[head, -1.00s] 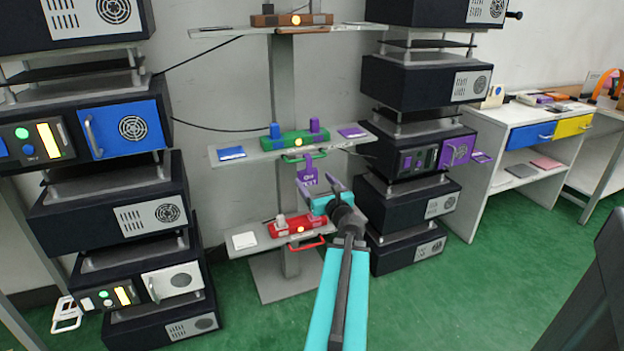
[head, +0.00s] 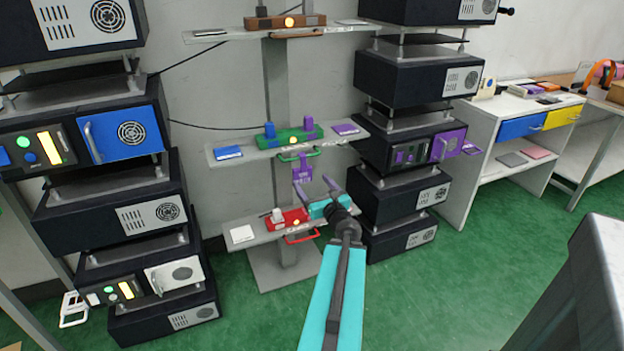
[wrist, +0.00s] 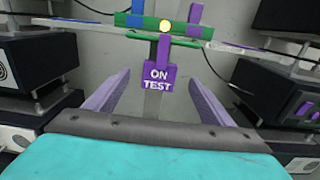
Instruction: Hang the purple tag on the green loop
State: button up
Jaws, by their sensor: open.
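The purple tag (head: 302,174), lettered "ON TEST" in the wrist view (wrist: 158,79), hangs upright below the green fixture on the middle shelf. Its narrow top meets the green loop (head: 312,152), whose bar also shows in the wrist view (wrist: 188,42). The tag appears to hang on that bar, though the exact contact is too small to make out. My gripper (head: 311,184) is open and empty, below and in front of the tag. In the wrist view its two purple fingers stand apart on either side of the tag, with clear gaps.
The green fixture (head: 291,137) carries a blue block, a purple block and a lit yellow button. Below are a red fixture (head: 287,219) and red loop (head: 303,238). Black equipment stacks (head: 408,155) stand on both sides.

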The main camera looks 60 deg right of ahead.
jog(key=shift+s+a+p, duration=0.2)
jog(key=shift+s+p, duration=0.1)
jog(key=shift+p, duration=0.4)
